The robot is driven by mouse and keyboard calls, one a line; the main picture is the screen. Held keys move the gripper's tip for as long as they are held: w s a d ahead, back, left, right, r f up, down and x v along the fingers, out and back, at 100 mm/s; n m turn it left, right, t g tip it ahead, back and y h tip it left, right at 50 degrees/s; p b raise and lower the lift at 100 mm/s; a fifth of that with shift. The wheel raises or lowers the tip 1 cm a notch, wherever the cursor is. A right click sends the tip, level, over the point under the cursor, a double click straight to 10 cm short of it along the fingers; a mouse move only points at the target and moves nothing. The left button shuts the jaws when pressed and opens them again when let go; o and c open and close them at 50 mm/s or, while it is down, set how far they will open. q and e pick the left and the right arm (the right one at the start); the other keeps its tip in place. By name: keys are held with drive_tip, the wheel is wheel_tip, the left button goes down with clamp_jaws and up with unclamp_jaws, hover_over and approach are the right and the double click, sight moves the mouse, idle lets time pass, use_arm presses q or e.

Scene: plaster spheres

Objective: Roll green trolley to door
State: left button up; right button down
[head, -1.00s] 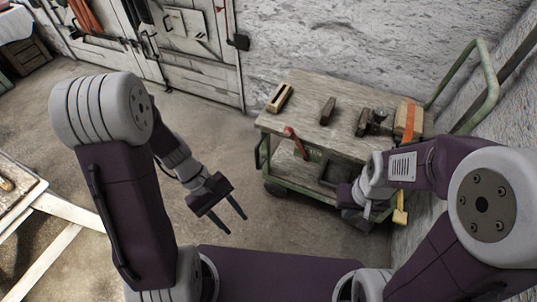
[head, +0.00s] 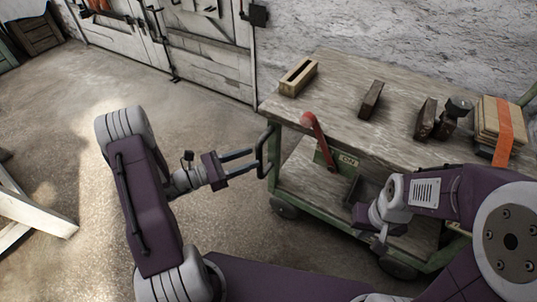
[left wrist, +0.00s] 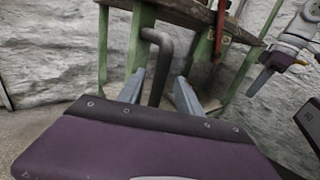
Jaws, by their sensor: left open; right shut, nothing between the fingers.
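The green trolley (head: 290,172) stands at the right, with a worn wooden top, a lower shelf, castors and a dark bar handle (head: 263,152) on its left end. My left gripper (head: 257,158) is open at this handle. In the left wrist view the dark handle bar (left wrist: 158,68) stands between the two open fingers; contact cannot be told. A red lever (head: 318,135) rises beside an "ON" plate on the trolley's side. My right gripper (head: 378,240) is shut and empty, pointing down by the trolley's front side. The white plank door (head: 200,48) is at the back left.
On the trolley top lie a wooden block with a slot (head: 298,77), a dark block (head: 371,99), dark tools (head: 427,118) and a strapped stack (head: 497,125). A rough plaster wall runs behind. A white trestle (head: 30,210) stands at the left. The floor between is clear.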

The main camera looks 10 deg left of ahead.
use_arm(q)
drive_tip(key=b+x, duration=0.3)
drive_tip(key=x, duration=0.4)
drive_tip(key=shift+s, duration=0.1)
clamp_jaws()
drive_tip(key=shift+f, duration=0.1)
idle(1.0)
